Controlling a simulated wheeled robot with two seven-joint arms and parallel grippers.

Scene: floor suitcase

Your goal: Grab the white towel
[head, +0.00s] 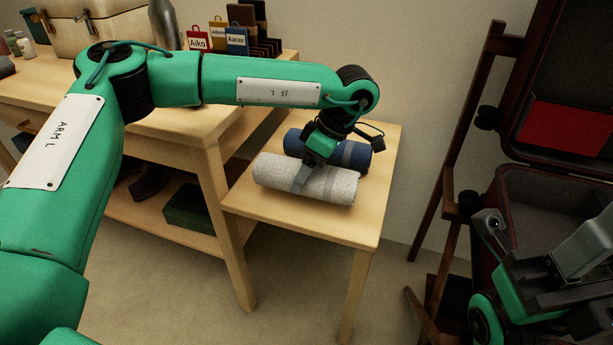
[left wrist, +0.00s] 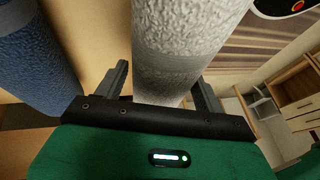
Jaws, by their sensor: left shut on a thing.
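The white towel (head: 328,186) is a rolled, textured bundle with a grey band, lying on the small wooden table in the head view. My left gripper (head: 301,180) reaches down over it from above. In the left wrist view, the white towel (left wrist: 180,55) lies between the two fingers of my left gripper (left wrist: 163,88), which is shut on it. My right gripper (head: 585,250) is at the right edge of the head view, over the open suitcase; its fingers are partly cut off, and I cannot tell how far they are apart.
A rolled blue towel (head: 352,156) lies right behind the white one, and also shows in the left wrist view (left wrist: 35,60). The small table (head: 270,205) stands by a longer workbench (head: 185,125) with bags and a case. An open suitcase (head: 545,190) stands at the right.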

